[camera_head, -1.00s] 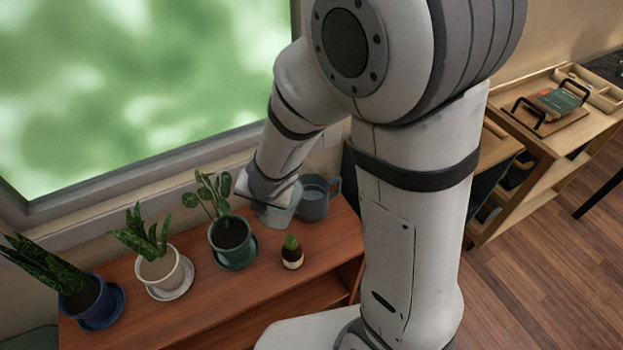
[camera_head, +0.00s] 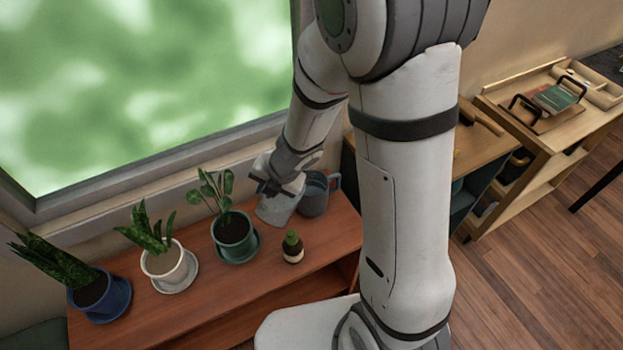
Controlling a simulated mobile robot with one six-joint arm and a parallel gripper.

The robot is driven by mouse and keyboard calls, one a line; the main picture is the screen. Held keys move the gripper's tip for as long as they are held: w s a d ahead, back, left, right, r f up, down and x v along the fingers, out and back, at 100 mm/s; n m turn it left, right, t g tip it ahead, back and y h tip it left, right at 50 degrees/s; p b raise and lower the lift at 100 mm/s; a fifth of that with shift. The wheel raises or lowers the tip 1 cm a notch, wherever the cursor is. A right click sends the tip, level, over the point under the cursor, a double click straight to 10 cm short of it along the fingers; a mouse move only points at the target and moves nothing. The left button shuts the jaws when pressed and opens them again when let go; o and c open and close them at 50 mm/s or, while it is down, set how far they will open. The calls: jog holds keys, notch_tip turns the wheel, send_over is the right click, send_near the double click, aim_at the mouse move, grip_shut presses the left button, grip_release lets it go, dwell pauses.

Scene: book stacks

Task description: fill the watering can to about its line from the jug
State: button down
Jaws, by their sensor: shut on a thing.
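My gripper (camera_head: 268,182) is shut on the jug (camera_head: 276,210), a pale grey-blue vessel, at the right part of the wooden shelf top. The jug looks tilted, and its upper part is partly hidden by my gripper. The watering can (camera_head: 314,199), a darker blue-grey vessel with a handle on its right, stands upright just right of the jug. My wrist partly covers the can's left side and opening. I cannot tell whether the two touch. The can's line and the water level cannot be made out, and no stream of water is visible.
A green potted plant (camera_head: 233,231) stands close left of the jug, and a small cactus pot (camera_head: 292,248) in front of it. A white pot (camera_head: 163,265) and a blue pot (camera_head: 103,299) are farther left. The window (camera_head: 140,90) is behind. The shelf top's front (camera_head: 230,290) is bare.

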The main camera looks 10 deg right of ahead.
jog(key=shift+w+d+r+g+y+p, duration=0.15)
jog(key=shift+w+r+g+y+p, duration=0.15)
jog(key=shift+r+p, duration=0.4)
jog(key=shift+w+d+f+m+g+y, duration=0.3)
jog(key=shift+d+f+g+y, duration=0.15)
jog(key=shift+f+y, duration=0.2)
dwell(4.9)
